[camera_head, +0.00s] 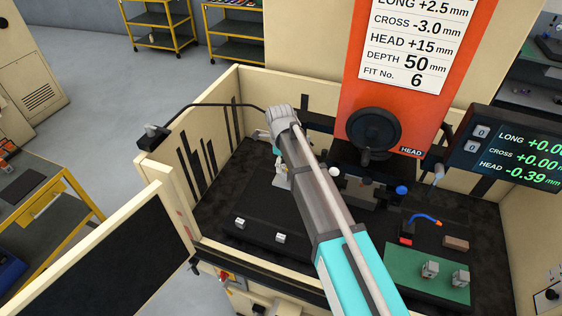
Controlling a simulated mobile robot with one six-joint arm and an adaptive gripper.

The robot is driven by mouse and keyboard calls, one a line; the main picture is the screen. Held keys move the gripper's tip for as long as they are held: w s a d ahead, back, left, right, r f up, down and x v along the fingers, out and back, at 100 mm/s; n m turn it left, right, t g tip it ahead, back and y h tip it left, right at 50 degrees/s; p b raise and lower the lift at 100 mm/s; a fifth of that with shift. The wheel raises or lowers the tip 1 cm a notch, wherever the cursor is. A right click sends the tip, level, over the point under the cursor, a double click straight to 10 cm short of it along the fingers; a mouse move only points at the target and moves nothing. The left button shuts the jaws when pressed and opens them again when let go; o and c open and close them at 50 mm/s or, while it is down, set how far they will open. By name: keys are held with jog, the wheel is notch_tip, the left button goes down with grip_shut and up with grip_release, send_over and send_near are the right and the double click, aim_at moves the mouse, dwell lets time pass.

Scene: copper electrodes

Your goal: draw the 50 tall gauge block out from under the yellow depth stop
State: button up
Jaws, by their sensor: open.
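My arm reaches up from the lower right over the dark machine bed, and its wrist bends down at the far end. My gripper (272,148) hangs below that wrist, small and partly hidden by my own arm. It is open, and I make out nothing between its fingers. I cannot make out the 50 tall gauge block or the yellow depth stop; my arm covers part of the bed. The orange machine head (388,100) stands behind the arm, with a black round handwheel (374,131). Its white card (404,55) reads depth 50 mm and fit No. 6.
Cream walls (172,160) enclose the bed. Two small metal blocks sit at its front left, one a light block (239,223). A green mat (416,282) at right holds two metal pieces. A brown block (456,243) and a blue-orange hose (425,217) are near it. A readout (505,150) stands right.

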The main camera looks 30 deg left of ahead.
jog(key=shift+f+b, duration=0.5)
jog(key=shift+f, duration=0.35)
jog(key=shift+f+b, duration=0.3)
jog(key=shift+f, duration=0.05)
grip_shut()
jog(key=c, duration=0.7)
grip_release()
jog(key=shift+w, duration=0.1)
grip_shut()
